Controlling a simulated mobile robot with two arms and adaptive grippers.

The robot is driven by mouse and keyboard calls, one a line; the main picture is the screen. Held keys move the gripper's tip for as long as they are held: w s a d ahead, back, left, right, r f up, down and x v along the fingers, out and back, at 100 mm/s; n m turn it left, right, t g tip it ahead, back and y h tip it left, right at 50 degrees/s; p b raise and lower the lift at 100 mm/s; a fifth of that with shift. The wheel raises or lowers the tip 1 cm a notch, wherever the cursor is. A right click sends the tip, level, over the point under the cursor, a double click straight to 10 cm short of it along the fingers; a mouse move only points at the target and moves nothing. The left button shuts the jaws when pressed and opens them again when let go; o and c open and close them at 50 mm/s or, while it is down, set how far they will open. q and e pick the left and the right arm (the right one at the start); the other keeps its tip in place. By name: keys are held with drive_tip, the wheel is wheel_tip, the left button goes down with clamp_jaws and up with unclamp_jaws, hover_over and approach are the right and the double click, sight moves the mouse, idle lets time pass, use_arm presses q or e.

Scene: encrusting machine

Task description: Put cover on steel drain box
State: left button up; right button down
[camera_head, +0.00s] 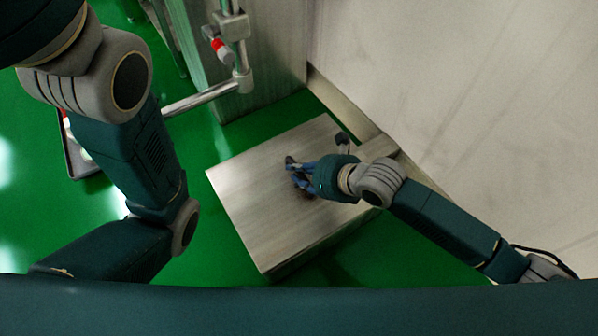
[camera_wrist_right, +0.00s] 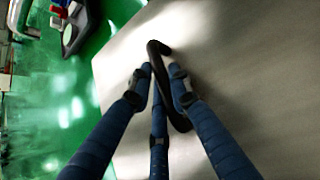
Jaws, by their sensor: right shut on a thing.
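The flat steel cover (camera_head: 255,180) lies over the steel drain box (camera_head: 310,250), whose side shows below the cover's front edge. I cannot tell whether the cover sits flush on it. My right gripper (camera_head: 293,172) is above the middle of the cover, with its blue fingers closed at a dark handle. In the right wrist view, the fingers (camera_wrist_right: 162,75) are shut around the black curved handle (camera_wrist_right: 160,50), with the pale cover (camera_wrist_right: 240,60) behind. My left arm crosses the left of the head view, but its gripper is not visible.
A steel machine cabinet (camera_head: 260,60) with a pipe and red-tipped fitting (camera_head: 221,50) stands behind the box. A pale wall (camera_head: 470,110) is close on the right. A dark tray (camera_head: 80,160) lies at left. Green floor (camera_head: 195,240) left of the box is clear.

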drive_tip(key=shift+s+d+f+b, duration=0.1)
drive_tip(key=shift+s+f+b, duration=0.05)
drive_tip(key=shift+f, duration=0.35)
drive_tip(key=shift+s+d+f+b, duration=0.1)
drive_tip(key=shift+f+b, duration=0.05)
drive_tip(key=shift+f, duration=0.35)
drive_tip(key=c, duration=2)
unclamp_jaws()
drive_tip(key=o, duration=0.5)
drive_tip(key=shift+a+f, duration=0.1)
drive_tip(key=shift+o, duration=0.2)
drive_tip(key=shift+f, duration=0.2)
drive_tip(key=v, duration=1.2)
drive_tip(key=shift+r, duration=0.45)
